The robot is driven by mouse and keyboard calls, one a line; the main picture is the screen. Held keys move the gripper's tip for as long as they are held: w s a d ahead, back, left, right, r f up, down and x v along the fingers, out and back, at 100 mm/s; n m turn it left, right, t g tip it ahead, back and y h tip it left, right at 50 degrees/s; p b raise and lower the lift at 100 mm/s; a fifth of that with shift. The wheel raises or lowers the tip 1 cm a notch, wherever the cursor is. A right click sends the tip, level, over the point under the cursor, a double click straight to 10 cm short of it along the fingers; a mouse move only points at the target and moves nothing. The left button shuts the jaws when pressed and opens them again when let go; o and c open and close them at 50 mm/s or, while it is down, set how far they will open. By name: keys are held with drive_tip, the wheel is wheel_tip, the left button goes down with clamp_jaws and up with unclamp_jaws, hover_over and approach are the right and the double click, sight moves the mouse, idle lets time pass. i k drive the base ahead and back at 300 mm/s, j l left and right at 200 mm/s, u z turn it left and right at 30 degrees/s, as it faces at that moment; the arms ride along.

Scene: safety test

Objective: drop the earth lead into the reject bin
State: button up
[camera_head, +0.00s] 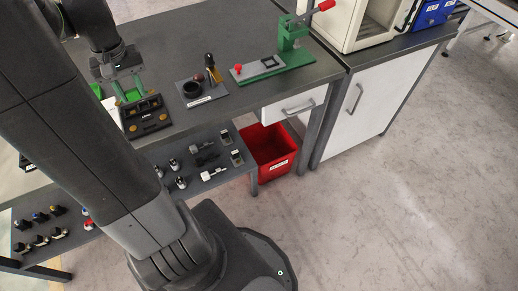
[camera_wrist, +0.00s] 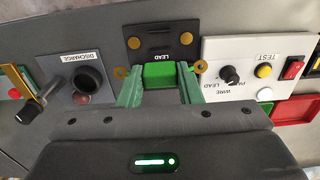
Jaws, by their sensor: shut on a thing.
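My gripper (camera_head: 131,98) is over the workbench at the dark block with brass-coloured terminals (camera_head: 146,117). In the wrist view its green fingers (camera_wrist: 160,92) are closed on the sides of a bright green block (camera_wrist: 160,75), which looks like the earth lead's end. The green block is right against the dark block (camera_wrist: 160,40); I cannot tell whether it is plugged in or apart. No cable shows. The red reject bin (camera_head: 262,156), with a white label, stands on the floor under the bench, right of the lower shelf.
A discharge panel (camera_wrist: 60,75) with a black socket is beside the gripper, and a white test panel (camera_wrist: 235,50) is on the other side. A green press (camera_head: 285,55) stands farther right on the bench. A white drawer (camera_head: 290,104) overhangs the bin. The lower shelf (camera_head: 215,180) holds several small parts.

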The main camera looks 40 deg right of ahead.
sight(268, 160)
drive_tip(key=k, duration=1)
